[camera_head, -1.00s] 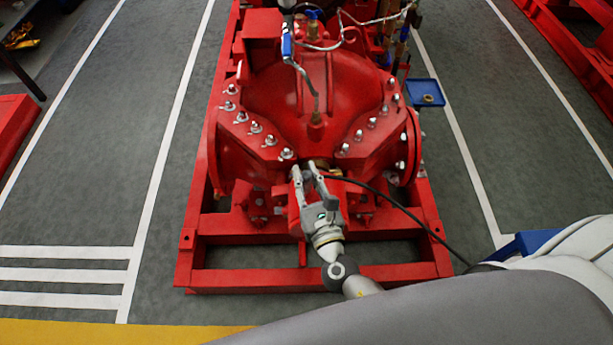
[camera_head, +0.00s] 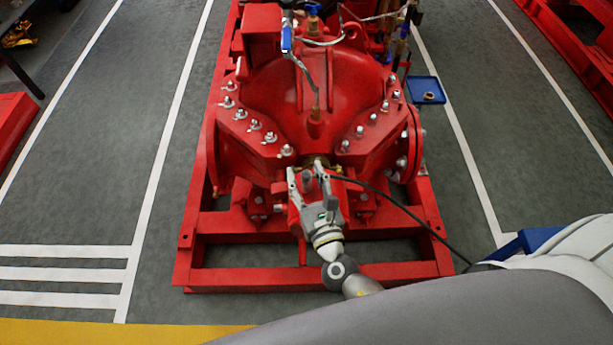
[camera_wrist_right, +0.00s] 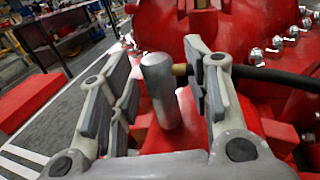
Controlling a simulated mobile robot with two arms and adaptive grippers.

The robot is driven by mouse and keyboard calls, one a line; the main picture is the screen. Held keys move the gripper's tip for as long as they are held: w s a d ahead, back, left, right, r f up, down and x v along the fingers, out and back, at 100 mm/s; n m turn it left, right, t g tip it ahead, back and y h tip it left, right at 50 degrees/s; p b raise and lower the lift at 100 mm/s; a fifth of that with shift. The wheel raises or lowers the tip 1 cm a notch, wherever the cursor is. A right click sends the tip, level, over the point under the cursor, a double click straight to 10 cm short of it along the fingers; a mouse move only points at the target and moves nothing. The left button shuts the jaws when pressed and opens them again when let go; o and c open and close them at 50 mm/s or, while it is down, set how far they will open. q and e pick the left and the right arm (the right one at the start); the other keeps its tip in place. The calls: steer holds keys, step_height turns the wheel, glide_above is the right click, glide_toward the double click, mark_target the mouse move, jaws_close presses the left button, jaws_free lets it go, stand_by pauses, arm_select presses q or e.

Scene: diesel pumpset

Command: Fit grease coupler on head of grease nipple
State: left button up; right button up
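The grease coupler shows as a grey cylinder (camera_wrist_right: 160,85) with a brass fitting and black hose on its side in the right wrist view. It also shows between the fingers in the head view (camera_head: 308,181). My right gripper (camera_head: 306,171) is at the front of the red pump, its fingers spread on both sides of the coupler. In the right wrist view the open gripper (camera_wrist_right: 162,62) has a visible gap between each finger and the coupler. The grease nipple cannot be made out, so I cannot tell whether the coupler sits on it. My left gripper is out of view.
The red pump casing (camera_head: 318,85) with rows of bolts rises behind the gripper. The black hose (camera_head: 400,207) runs down to the right. The red base frame (camera_head: 215,276) lies below. A blue tray (camera_head: 417,84) is at the right. Grey floor lies open on the left.

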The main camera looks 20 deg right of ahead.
steer(key=shift+s, duration=0.1)
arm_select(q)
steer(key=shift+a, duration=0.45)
arm_select(e)
steer(key=s, duration=0.8)
steer(key=shift+w+a, duration=0.1)
